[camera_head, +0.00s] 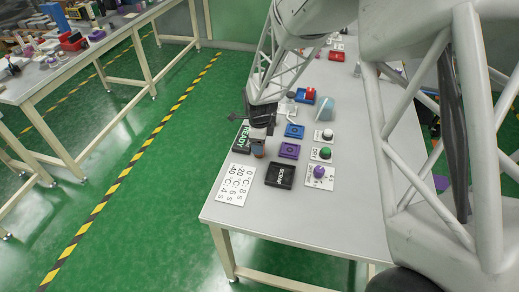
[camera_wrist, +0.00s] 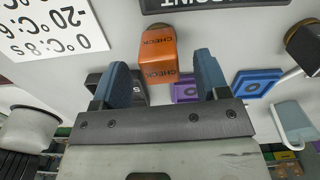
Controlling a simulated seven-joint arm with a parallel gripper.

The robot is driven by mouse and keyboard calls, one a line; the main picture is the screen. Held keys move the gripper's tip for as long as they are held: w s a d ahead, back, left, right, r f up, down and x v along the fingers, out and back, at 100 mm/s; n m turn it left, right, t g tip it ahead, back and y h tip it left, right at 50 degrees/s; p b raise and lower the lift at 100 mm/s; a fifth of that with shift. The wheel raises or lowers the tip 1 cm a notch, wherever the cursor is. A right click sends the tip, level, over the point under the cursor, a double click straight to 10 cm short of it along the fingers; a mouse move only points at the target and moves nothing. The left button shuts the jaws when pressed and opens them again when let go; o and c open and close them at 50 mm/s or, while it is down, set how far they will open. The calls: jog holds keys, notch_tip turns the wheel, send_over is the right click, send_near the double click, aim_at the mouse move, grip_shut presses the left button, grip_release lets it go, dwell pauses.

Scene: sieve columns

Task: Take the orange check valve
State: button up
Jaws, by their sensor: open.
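The orange check valve (camera_wrist: 159,52) is a block marked CHECK, seen in the middle of the wrist view with a brownish round end at its top. My gripper (camera_wrist: 161,66) is open, one dark blue finger on each side of the valve's line in the wrist view. A visible gap separates the valve from both fingers. I cannot tell how far the fingertips are above it.
A black READY tray (camera_head: 240,142) lies just left of the gripper, a black SCRAP tray (camera_head: 279,176) in front. A temperature card (camera_head: 236,185) lies at front left. Purple (camera_head: 289,151) and blue (camera_head: 294,131) trays and coloured knobs (camera_head: 319,172) stand right.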

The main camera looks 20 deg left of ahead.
jog(key=shift+f, duration=1.45)
jog(key=shift+c, duration=0.3)
jog(key=c, duration=1)
